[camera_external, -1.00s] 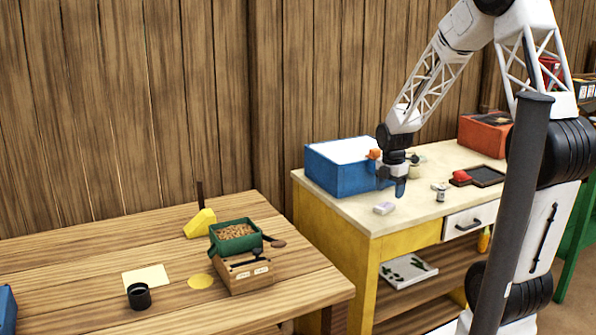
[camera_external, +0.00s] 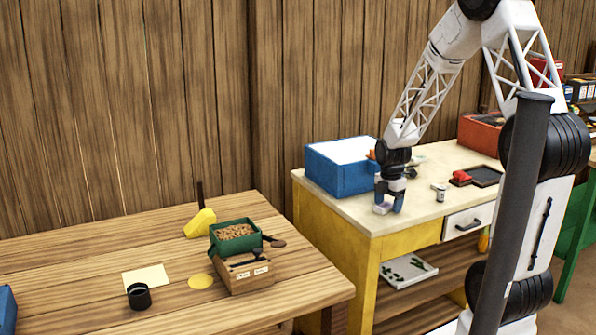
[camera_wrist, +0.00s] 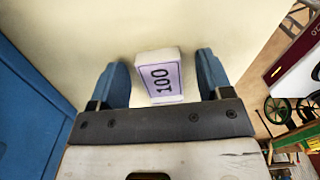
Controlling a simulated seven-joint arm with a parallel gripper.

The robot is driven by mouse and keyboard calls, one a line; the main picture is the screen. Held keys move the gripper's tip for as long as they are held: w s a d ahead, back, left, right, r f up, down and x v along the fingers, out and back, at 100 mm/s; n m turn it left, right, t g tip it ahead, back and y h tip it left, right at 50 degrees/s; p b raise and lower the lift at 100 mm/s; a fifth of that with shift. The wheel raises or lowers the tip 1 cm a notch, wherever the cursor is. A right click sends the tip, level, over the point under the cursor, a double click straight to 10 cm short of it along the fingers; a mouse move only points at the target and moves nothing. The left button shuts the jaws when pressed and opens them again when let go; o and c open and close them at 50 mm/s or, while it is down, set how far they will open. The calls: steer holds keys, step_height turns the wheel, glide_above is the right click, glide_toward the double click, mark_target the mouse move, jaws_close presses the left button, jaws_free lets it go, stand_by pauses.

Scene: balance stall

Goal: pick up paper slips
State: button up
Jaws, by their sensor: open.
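A small stack of pale purple-white paper slips (camera_wrist: 160,77), marked "100", lies flat on the cream table top. In the wrist view it sits between the two blue fingers of my gripper (camera_wrist: 167,78), with a gap on each side. In the external view my gripper (camera_external: 388,207) is low over the table near its front left edge, pointing down and open. The slips (camera_external: 381,209) show only partly there, at the fingers. I cannot tell the fingers' exact height above the table.
A blue box (camera_external: 330,170) with a white inside stands just left of and behind my gripper. A small metal object (camera_external: 439,192), a red item (camera_external: 461,176) and a dark tray (camera_external: 487,176) lie to the right. A wooden table (camera_external: 70,285) stands at the left.

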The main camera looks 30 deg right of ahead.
mark_target(388, 204)
steer(key=shift+c, duration=0.4)
steer(key=c, duration=0.9)
steer(key=shift+r, duration=0.1)
steer(key=shift+r, duration=0.7)
step_height(388, 204, up, 2)
steer(key=shift+r, duration=0.1)
steer(key=s, duration=0.5)
steer(key=s+a, duration=0.1)
steer(key=s, duration=0.4)
steer(key=s+a+r, duration=0.1)
steer(key=s, duration=0.4)
steer(key=shift+s+a+r, duration=0.1)
steer(key=shift+s+a, duration=0.1)
steer(key=shift+s, duration=0.2)
